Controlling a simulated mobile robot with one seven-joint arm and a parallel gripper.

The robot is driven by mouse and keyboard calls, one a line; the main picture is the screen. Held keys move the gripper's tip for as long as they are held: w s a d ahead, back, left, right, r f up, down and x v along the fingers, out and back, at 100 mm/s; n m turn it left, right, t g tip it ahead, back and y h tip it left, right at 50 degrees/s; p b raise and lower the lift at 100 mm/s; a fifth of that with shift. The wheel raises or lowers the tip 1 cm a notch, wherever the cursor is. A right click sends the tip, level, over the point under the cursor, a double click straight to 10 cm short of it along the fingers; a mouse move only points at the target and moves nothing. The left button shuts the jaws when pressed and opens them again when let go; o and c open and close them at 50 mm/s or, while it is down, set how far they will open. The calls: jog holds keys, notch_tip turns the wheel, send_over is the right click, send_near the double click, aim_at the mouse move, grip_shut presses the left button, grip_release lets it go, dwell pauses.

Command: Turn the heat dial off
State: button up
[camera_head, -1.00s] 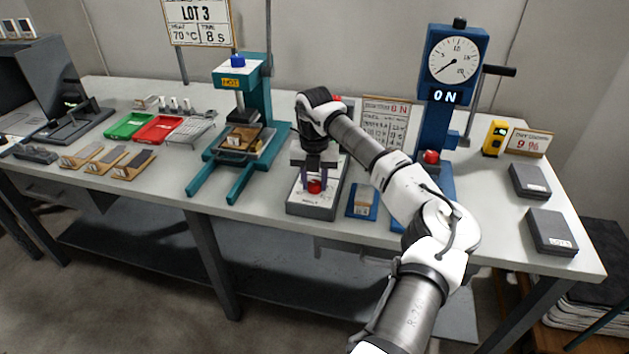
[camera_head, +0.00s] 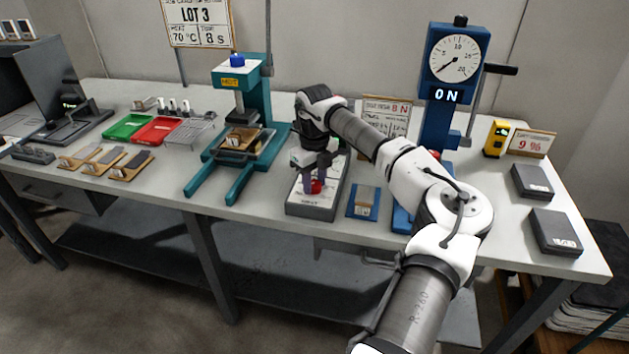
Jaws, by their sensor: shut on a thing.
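The heat dial (camera_head: 317,187) is a small red knob on the sloping top of a grey control box (camera_head: 311,210) near the middle of the bench. My gripper (camera_head: 316,186) points down over the box and is shut on the red knob. Its fingers hide the sides of the knob, so any pointer mark on it cannot be read. The back of the box is partly hidden by my gripper and wrist.
A teal heat press (camera_head: 250,100) stands left of the box. A blue sample pad (camera_head: 363,203) and a blue force gauge stand (camera_head: 439,125) are on the right. Green (camera_head: 129,127) and red trays (camera_head: 156,130) lie further left. Dark grey boxes (camera_head: 532,181) sit at the right end.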

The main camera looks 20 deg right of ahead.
aim_at(314, 183)
jog(key=shift+r+n, duration=0.1)
jog(key=shift+n, duration=0.5)
jog(key=shift+w, duration=0.1)
jog(key=o, duration=1)
jog(key=shift+c, duration=0.2)
notch_tip(314, 183, up, 14)
jog(key=b, duration=0.2)
jog(key=shift+a, duration=0.1)
